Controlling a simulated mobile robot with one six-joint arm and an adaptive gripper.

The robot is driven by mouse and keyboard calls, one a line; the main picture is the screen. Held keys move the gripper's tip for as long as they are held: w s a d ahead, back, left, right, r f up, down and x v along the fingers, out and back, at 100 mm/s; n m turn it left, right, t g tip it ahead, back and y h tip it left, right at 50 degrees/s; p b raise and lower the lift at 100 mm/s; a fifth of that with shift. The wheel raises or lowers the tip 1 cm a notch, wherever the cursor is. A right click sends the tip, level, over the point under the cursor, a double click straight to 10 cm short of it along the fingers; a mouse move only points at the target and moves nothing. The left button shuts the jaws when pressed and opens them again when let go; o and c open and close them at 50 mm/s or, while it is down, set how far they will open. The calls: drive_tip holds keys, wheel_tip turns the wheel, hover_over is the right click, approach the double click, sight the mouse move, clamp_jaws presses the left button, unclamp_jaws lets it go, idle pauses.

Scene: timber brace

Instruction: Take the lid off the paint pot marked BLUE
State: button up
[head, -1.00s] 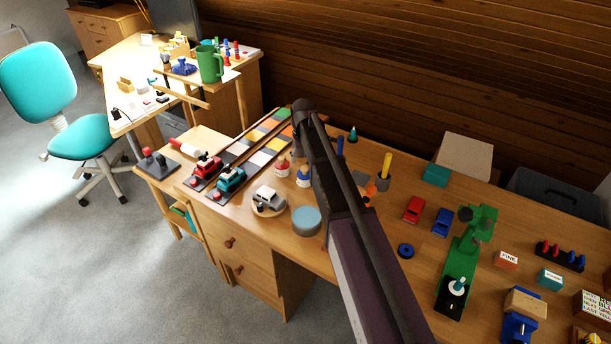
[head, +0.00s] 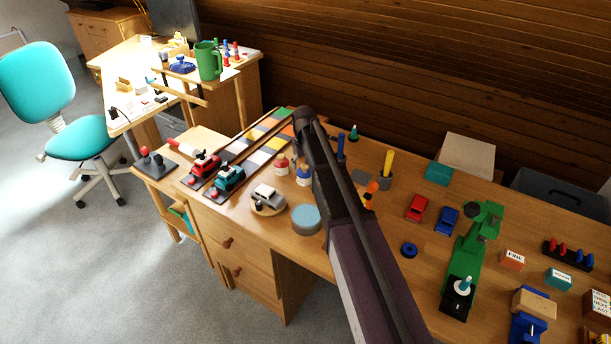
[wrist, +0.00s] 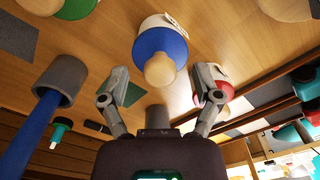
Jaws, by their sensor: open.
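The blue-lidded paint pot (head: 304,177) stands on the bench just left of my arm in the head view. In the wrist view its blue lid (wrist: 160,42) has a pale round knob (wrist: 160,70), and a white label shows at the pot's upper edge, its lettering unreadable. The lid is on the pot. My gripper (wrist: 161,74) is open and empty, with its fingers on either side of the knob in the picture; I cannot tell how far off it is. In the head view my arm hides the gripper.
A red-lidded pot (head: 282,164) stands close beside the blue one; it shows behind the right finger in the wrist view (wrist: 222,84). A grey holder with a blue stick (wrist: 62,80) is at the left there. A toy car (head: 267,196) and a round blue-topped tin (head: 306,219) stand nearby.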

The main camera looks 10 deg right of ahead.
drive_tip(key=shift+f+b, duration=0.5)
drive_tip(key=shift+f, duration=0.25)
drive_tip(key=c, duration=1.1)
